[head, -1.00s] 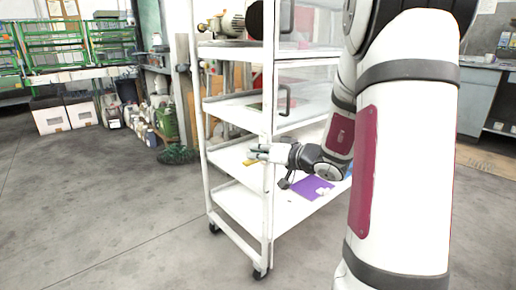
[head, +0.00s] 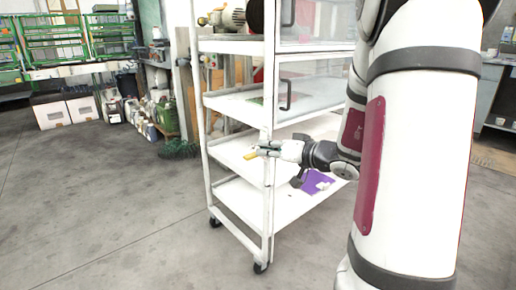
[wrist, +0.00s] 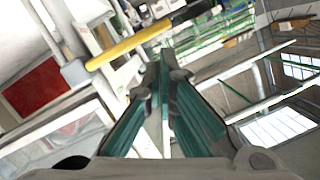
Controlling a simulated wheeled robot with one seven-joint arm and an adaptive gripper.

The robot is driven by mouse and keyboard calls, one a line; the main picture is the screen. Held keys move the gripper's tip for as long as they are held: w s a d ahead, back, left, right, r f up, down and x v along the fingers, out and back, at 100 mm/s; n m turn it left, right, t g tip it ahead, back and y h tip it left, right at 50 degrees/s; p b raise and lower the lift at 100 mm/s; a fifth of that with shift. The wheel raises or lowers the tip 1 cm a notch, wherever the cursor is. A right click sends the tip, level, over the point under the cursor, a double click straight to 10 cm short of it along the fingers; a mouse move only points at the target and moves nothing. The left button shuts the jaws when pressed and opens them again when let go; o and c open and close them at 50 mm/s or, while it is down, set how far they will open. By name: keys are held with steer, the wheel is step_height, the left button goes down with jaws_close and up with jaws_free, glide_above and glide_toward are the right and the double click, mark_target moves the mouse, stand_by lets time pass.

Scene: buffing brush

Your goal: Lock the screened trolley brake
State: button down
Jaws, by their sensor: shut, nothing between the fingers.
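The white trolley (head: 268,200) stands in the middle of the head view, with clear screens (head: 315,80) across its upper front. A small yellow lever (head: 250,155) shows by the trolley's front post. It also shows in the wrist view as a yellow bar (wrist: 130,45) running from a grey hub. My gripper (head: 263,150) is level with the lever, in front of the post, pointing left. In the wrist view its teal fingers (wrist: 165,72) are together and empty. The lever lies ahead and left of the tips there; I cannot tell whether they touch.
A purple sheet (head: 318,182) with a white item lies on the lower shelf, below my wrist. A dark handle (head: 286,95) sticks out from the screen above my gripper. A motor-like machine (head: 225,18) is on top. The floor (head: 100,210) to the left is clear.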

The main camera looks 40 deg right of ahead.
steer(key=v, duration=0.8)
steer(key=shift+s, duration=0.1)
